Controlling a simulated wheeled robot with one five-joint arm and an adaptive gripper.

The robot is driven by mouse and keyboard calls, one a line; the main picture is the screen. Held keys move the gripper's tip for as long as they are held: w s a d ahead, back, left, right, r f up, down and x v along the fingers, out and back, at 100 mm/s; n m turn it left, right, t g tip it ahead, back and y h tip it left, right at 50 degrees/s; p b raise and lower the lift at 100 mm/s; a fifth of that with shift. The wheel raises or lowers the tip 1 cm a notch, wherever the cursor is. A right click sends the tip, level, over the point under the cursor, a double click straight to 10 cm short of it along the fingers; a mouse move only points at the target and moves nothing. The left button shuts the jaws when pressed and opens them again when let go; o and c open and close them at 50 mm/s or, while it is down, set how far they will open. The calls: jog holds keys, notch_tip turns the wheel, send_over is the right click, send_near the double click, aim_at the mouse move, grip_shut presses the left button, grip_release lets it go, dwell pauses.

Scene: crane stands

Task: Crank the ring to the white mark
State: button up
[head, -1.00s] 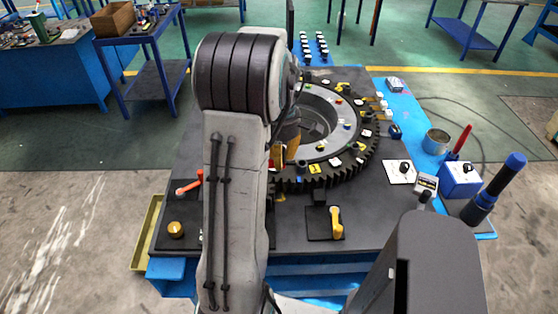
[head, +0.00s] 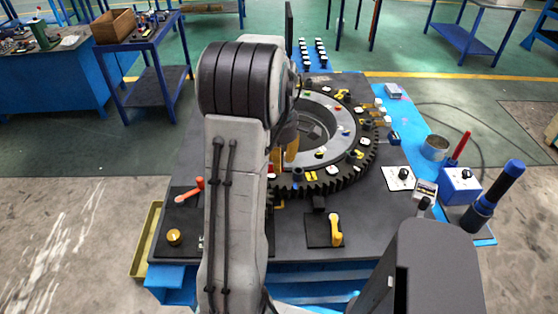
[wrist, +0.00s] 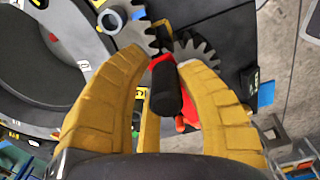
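My gripper (wrist: 167,66) has its yellow fingers closed in around a black crank handle (wrist: 166,90) on a red arm, in the wrist view. A small dark gear (wrist: 197,50) stands just beyond it, by the teeth of the big ring. In the head view the dark toothed ring (head: 330,182) lies flat on the bench, with white, yellow and other coloured markers on it. My arm hides the held crank there; only parts of the yellow fingers (head: 284,150) show. Which white piece is the mark, I cannot tell.
An orange-red lever (head: 190,190) and a brass knob (head: 174,237) sit at the bench's left. A yellow handle (head: 336,230) is at the front. A metal cup (head: 435,146), a blue box (head: 460,186) and a blue-topped post (head: 495,195) stand at the right.

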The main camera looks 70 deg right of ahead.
jog(key=o, duration=0.3)
jog(key=shift+a, duration=0.1)
jog(key=shift+o, duration=0.2)
notch_tip(320, 180, up, 12)
jog(key=shift+f, duration=0.1)
dwell(0.4)
